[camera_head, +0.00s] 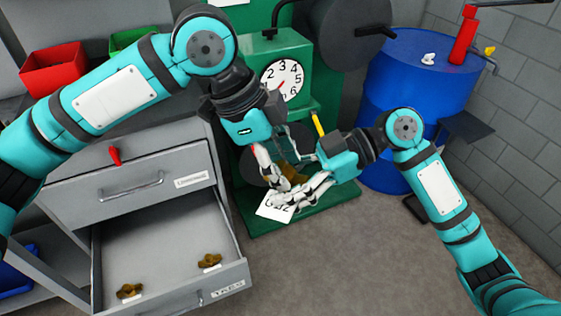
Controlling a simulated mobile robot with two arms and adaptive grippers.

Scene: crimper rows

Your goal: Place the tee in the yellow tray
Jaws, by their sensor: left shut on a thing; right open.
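My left gripper (283,172) is shut on a small brass fitting (289,173), which looks like a tee, in front of the green machine. The fingers partly hide its shape. My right gripper (286,193) reaches in from the right with its fingers just below the fitting. It is open; I cannot tell whether it touches the fitting. Two more brass fittings lie in the open grey drawer (160,245): one at the front left (130,291) and one at the right (210,260). I see no yellow tray in this view.
The green machine (300,123) has a numbered dial (282,80) and a white card (275,208) near its base. A blue drum (395,95) stands at the right. Red (52,70) and green bins (130,41) sit at the back left.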

